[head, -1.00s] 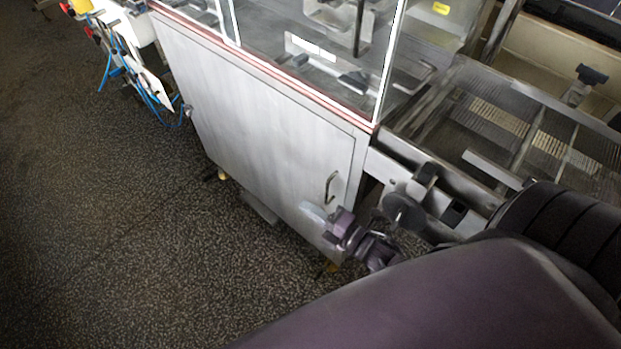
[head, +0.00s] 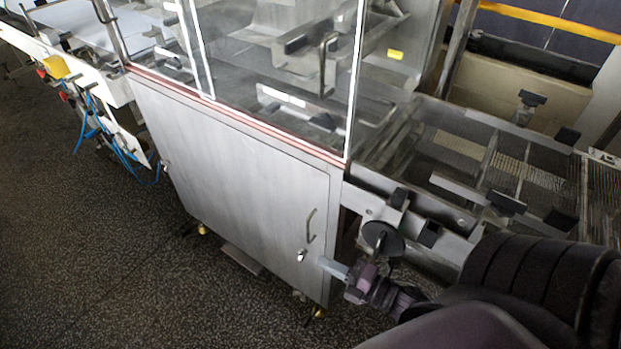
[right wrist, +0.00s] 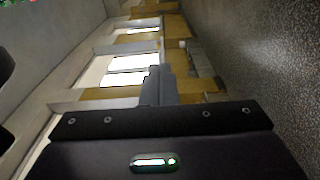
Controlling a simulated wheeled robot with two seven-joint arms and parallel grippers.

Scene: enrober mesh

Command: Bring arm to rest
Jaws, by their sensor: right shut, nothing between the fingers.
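My right gripper (head: 334,268) is low in front of the right end of a steel cabinet (head: 235,190), just below its door handle (head: 311,226). In the head view it overlaps the cabinet's edge; I cannot tell whether it touches. Its fingers are together and hold nothing. In the right wrist view the closed grey fingers (right wrist: 158,86) point away from the camera, with nothing between them. My right arm comes in from the lower right. My left gripper is not in view.
A glass-walled enclosure (head: 270,75) tops the cabinet. A wire-mesh conveyor (head: 455,143) extends to the right, with a round dark disc (head: 382,237) close by my gripper. Blue cables (head: 100,130) hang at the left. The speckled floor (head: 90,260) is clear at lower left.

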